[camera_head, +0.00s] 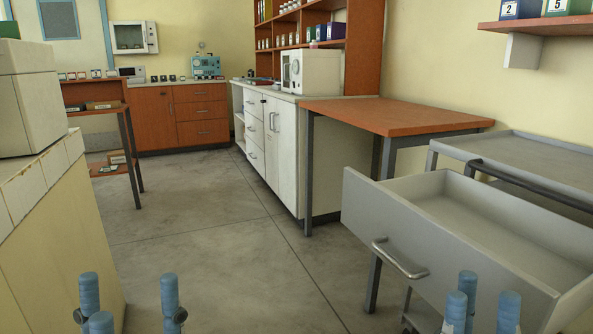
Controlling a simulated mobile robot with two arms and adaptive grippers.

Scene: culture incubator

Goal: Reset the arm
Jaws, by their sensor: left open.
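My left gripper (132,302) is at the bottom left. Its blue fingertips point up and stand apart, with nothing between them. My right gripper (485,305) is at the bottom right, with its blue fingertips apart and nothing seen between them. It shows in front of the open grey drawer (400,215), to the right of the drawer's metal handle (400,262) in the picture. I cannot tell whether it touches the drawer. The lower parts of both grippers are cut off by the frame edge.
The drawer is pulled out and looks empty, beside a grey cart (545,150). An orange-topped table (400,115) and white cabinets (290,150) stand behind. A pale counter (40,190) is at the left. The middle floor (215,240) is clear.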

